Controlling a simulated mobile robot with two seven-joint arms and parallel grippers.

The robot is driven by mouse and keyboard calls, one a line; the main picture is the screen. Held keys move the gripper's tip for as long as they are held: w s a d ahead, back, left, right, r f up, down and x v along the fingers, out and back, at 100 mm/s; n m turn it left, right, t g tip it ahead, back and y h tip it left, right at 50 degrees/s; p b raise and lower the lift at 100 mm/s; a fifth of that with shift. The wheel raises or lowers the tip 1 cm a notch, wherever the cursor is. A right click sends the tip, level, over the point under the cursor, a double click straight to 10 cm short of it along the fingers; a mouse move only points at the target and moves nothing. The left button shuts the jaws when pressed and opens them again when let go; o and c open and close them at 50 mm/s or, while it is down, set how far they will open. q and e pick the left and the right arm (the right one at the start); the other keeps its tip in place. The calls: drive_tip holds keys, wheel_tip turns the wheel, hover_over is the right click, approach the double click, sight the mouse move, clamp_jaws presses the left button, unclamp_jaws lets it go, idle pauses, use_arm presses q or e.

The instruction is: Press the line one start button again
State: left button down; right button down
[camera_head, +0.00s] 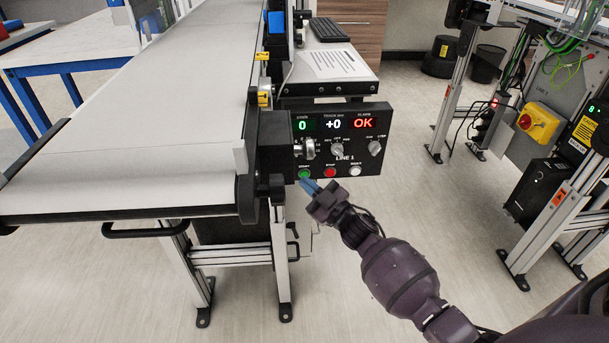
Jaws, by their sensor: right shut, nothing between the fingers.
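The line one control panel (370,155) is a black box on the right side of the conveyor's near end, marked "LINE 1". Its green start button (304,173) is at the lower left of the panel. A red stop button (330,172) and a white button (355,171) sit to its right. The displays above read 0, +0 and OK. My right gripper (309,186) is shut and empty, its blue fingertips just below and right of the green button. I cannot tell whether they touch it. My left gripper is not in view.
The white conveyor belt (150,110) fills the left. A shelf with a paper sheet (333,63) and a keyboard (329,30) stands behind the panel. Another frame with a yellow and red switch (540,122) stands at the right. Open floor lies between.

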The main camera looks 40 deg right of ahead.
drive_tip(key=shift+w, duration=0.1)
drive_tip(key=shift+w+d, duration=0.2)
drive_tip(key=shift+w, duration=0.1)
